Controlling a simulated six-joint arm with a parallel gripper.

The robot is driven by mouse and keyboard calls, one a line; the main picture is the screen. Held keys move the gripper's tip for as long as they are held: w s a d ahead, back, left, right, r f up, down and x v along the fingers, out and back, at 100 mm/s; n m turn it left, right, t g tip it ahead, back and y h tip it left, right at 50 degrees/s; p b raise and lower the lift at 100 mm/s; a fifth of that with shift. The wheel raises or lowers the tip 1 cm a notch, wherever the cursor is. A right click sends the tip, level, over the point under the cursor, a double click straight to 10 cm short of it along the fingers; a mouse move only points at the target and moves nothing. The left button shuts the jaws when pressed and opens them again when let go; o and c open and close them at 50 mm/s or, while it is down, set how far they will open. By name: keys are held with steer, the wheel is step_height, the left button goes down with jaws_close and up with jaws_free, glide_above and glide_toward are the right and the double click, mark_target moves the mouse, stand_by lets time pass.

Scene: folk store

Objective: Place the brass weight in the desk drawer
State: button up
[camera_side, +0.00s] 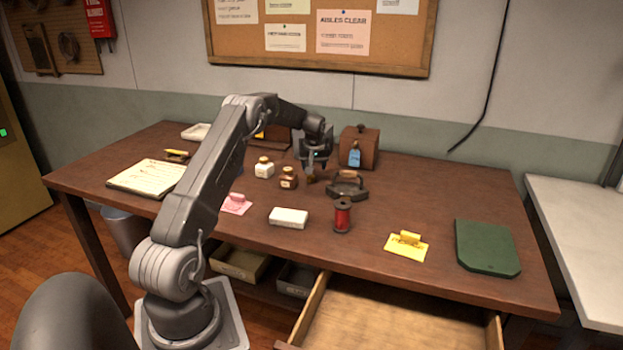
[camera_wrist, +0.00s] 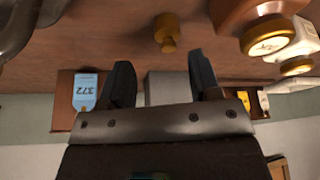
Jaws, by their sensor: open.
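The brass weight (camera_wrist: 167,33) is a small gold-coloured knobbed piece standing on the desk, shown in the wrist view just beyond my fingertips. In the side view it is small and mostly lost beneath my gripper. My gripper (camera_wrist: 161,68) is open and empty, its two dark fingers spread apart, with the weight roughly in line with the gap but not between them. In the side view my gripper (camera_side: 312,170) hangs low over the back of the desk. The desk drawer (camera_side: 395,318) is pulled open at the front right; its visible inside is bare wood.
A tagged wooden box (camera_side: 366,143) is behind. Desk space right of the iron is clear.

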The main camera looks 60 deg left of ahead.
steer(key=x, duration=0.5)
steer(key=shift+s+a, duration=0.1)
steer(key=shift+s, duration=0.25)
steer(key=shift+c, duration=0.3)
steer(key=shift+r, duration=0.1)
steer(key=c, duration=1)
